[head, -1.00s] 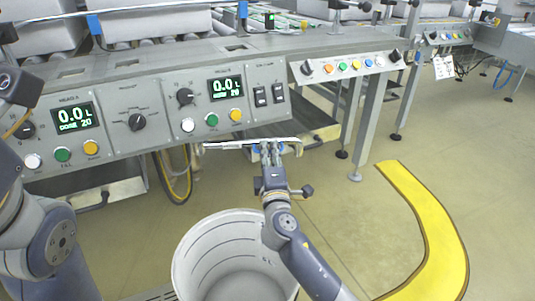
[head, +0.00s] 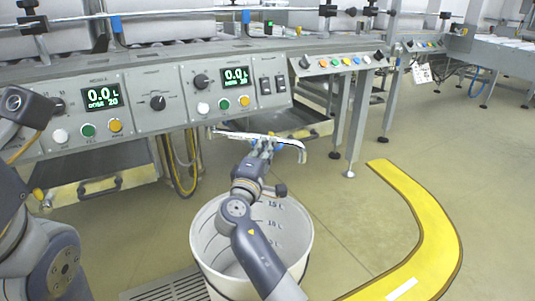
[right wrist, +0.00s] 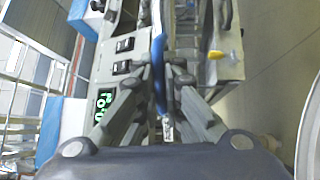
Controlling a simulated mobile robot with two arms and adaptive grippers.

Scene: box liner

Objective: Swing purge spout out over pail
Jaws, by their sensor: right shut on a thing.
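The purge spout (head: 289,139) is a pale metal bar below the control panel, with its right end bent down. It lies roughly crosswise, behind and above the rear rim of the white pail (head: 203,243). My right gripper (head: 262,149) is shut on the spout near its middle. In the right wrist view, my right gripper's fingers (right wrist: 166,80) close on both sides of a blue grip (right wrist: 158,82). The fingers hide part of the spout. My right forearm covers part of the pail. My left arm shows at the left edge, but its gripper is not visible.
The control panel (head: 145,80) with buttons and lit displays runs above the spout. A yellow curved floor marking (head: 430,225) is at the right, on open floor.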

